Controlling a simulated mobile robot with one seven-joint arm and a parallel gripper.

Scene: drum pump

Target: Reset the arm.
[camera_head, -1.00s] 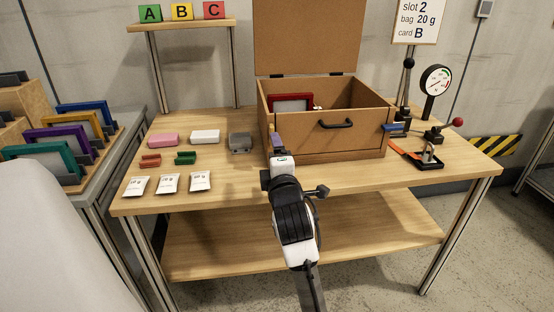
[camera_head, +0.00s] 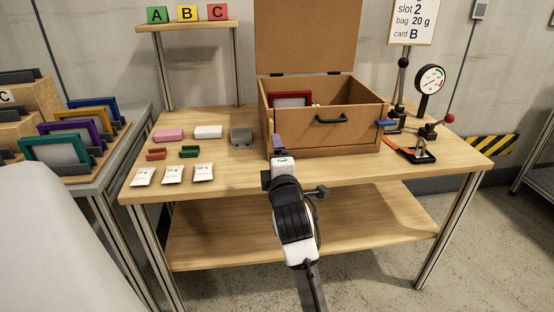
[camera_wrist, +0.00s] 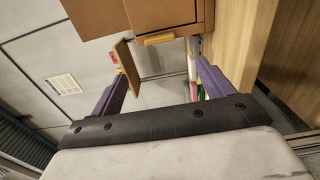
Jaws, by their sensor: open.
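My gripper (camera_head: 277,143) is in front of the left front corner of the open wooden box in the head view, above the table's front part. In the wrist view my gripper (camera_wrist: 165,85) shows two purple fingers spread apart with nothing held between them. My arm reaches up from the bottom of the head view. The wooden box (camera_head: 350,138) has its lid raised, a dark handle on its front, and a red-framed item (camera_head: 291,99) inside. The gripper hides part of the box's left front edge; whether it touches the box I cannot tell.
The wooden table (camera_head: 240,180) holds pink, white and grey blocks, small red and green pieces and white bags (camera_head: 172,174) at left. Colored frames (camera_head: 55,150) stand on the left side table.

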